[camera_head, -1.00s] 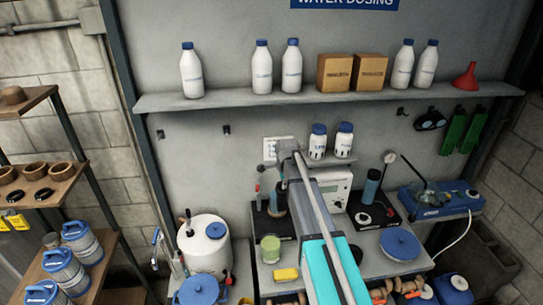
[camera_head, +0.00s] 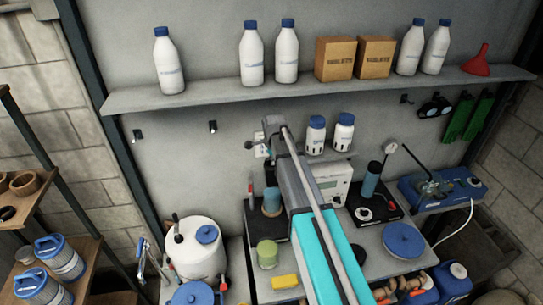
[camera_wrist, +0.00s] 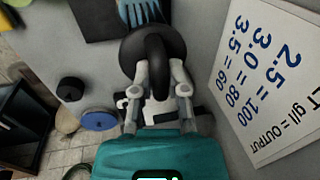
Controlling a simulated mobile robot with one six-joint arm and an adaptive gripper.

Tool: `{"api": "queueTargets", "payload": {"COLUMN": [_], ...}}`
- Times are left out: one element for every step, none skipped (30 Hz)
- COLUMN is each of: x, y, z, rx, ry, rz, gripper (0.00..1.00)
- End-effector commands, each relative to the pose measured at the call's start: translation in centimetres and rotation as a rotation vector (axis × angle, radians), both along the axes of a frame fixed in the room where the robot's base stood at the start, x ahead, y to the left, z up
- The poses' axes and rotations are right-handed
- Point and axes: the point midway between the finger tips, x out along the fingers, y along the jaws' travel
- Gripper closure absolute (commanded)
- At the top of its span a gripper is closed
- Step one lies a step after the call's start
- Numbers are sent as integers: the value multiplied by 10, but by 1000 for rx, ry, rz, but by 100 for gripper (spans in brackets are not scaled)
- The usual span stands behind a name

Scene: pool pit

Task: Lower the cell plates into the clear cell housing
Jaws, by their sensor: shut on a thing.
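In the wrist view my gripper (camera_wrist: 158,75) is shut on a black rounded cap-like thing (camera_wrist: 153,43). This may be the head of the cell plates; no plates show below it. In the head view my teal and grey arm reaches over the bench and hides the gripper and its load. A clear glassy piece (camera_head: 431,188) sits on a blue unit at the bench's right. I cannot tell whether it is the cell housing.
A white printed panel (camera_wrist: 262,75) stands close at the right in the wrist view. A blue lid (camera_head: 403,240), a yellow block (camera_head: 284,281) and a green jar (camera_head: 267,253) are on the bench. The shelf (camera_head: 300,92) with bottles runs behind it.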

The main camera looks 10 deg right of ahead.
Motion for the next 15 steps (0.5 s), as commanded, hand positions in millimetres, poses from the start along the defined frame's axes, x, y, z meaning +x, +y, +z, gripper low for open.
{"api": "queueTargets", "payload": {"x": [0, 0, 0, 0, 0, 0, 0, 0, 0, 0, 0, 0, 0, 0, 0], "y": [0, 1, 1, 1, 1, 0, 0, 0, -1, -1, -1, -2, -2, -2, -2], "z": [0, 0, 0, 0, 0, 0, 0, 0, 0, 0, 0, 0, -1, -1, -2], "rx": [0, 0, 0, 0, 0, 0, 0, 0, 0, 0, 0, 0, 0, 0, 0], "ry": [0, 0, 0, 0, 0, 0, 0, 0, 0, 0, 0, 0, 0, 0, 0], "rz": [1, 1, 1, 1, 1, 0, 0, 0, -1, -1, -2, -2, -3, -3, -3], "gripper": [100, 100, 100, 100, 100, 100, 100, 100, 100, 100, 100, 100, 100, 100, 100]}}
